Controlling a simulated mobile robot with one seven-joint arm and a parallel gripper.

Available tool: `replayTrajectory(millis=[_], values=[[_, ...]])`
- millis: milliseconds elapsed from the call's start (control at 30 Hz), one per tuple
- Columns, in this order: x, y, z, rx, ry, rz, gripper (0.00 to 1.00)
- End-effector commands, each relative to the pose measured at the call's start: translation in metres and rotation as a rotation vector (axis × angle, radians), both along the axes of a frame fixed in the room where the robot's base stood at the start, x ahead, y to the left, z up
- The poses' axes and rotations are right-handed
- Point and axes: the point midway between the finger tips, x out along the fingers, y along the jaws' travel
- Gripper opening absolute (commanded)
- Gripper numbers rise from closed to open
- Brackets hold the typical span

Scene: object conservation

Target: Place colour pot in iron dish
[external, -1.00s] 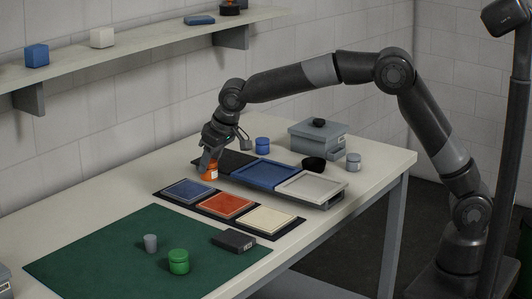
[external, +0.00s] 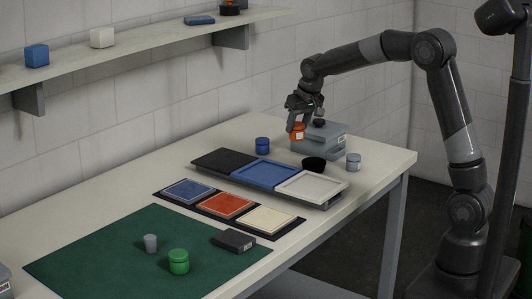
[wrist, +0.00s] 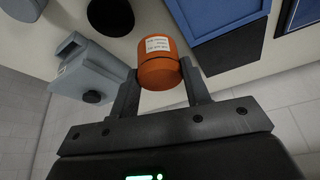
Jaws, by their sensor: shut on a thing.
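My gripper (external: 297,124) is shut on an orange colour pot (external: 297,132) with a white label. It holds the pot in the air near the grey lidded box. In the wrist view the pot (wrist: 158,68) sits between my two fingers (wrist: 160,85). A small black round bowl (external: 313,164), which looks like the iron dish, stands on the table between the long tray and the grey box. It also shows in the wrist view (wrist: 110,16), apart from the held pot. Its inside is hard to see.
The grey box (external: 328,138) with a black knob stands behind the bowl. A blue pot (external: 262,145) and a grey pot (external: 353,162) stand to either side. A long tray (external: 318,200) lies in front. A green mat (external: 105,250) holds a green pot (external: 179,262) and grey cup (external: 150,243).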

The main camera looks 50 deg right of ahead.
Motion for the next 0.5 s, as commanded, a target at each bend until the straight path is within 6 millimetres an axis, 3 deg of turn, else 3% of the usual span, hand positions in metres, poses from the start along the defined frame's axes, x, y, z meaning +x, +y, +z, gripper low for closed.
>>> replayTrajectory(millis=[33,200,300,500], values=[[-0.013,-0.029,0.001,0.000,0.000,-0.045,0.19],[-0.054,-0.098,0.000,0.003,-0.002,-0.160,0.19],[-0.074,-0.125,-0.002,0.005,-0.001,-0.210,0.19],[-0.096,-0.150,-0.004,0.006,-0.002,-0.260,0.19]])
